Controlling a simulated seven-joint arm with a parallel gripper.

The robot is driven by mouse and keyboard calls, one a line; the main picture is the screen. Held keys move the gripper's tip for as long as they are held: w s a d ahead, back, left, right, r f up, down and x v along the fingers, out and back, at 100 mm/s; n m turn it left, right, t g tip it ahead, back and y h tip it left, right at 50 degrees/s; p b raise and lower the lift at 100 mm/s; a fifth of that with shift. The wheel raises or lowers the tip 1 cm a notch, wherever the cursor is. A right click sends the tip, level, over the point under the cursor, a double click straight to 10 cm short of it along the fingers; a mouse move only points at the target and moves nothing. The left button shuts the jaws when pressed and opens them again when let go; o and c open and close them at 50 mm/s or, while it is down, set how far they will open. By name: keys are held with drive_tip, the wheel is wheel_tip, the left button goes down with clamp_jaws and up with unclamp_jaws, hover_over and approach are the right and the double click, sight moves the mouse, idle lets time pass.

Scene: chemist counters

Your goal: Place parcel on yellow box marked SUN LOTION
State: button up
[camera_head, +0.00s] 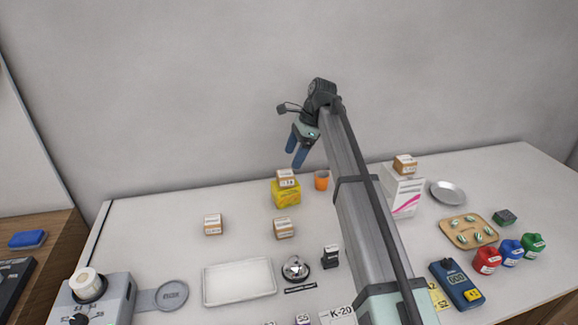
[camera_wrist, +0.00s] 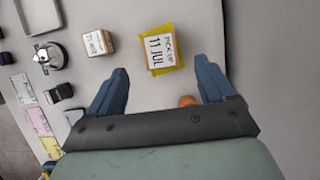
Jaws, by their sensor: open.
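A small brown parcel (camera_head: 286,177) with a white label sits on top of the yellow box (camera_head: 286,195). In the wrist view the parcel (camera_wrist: 160,47) reads "PICK UP 11 JUL", and the edges of the yellow box (camera_wrist: 178,63) show around it. The print on the yellow box is too small to read. My gripper (camera_head: 296,152) is open and empty, above the parcel and apart from it. In the wrist view its blue fingers (camera_wrist: 162,72) point toward the parcel from the near side.
Other small parcels stand on the counter at left (camera_head: 213,225) and in front of the yellow box (camera_head: 283,228); another (camera_head: 405,165) tops a white box (camera_head: 402,193). An orange cup (camera_head: 321,181) is right of the yellow box. A white tray (camera_head: 240,297) and bell (camera_head: 295,268) are nearer.

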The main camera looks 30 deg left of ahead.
drive_tip(key=shift+v, duration=2.15)
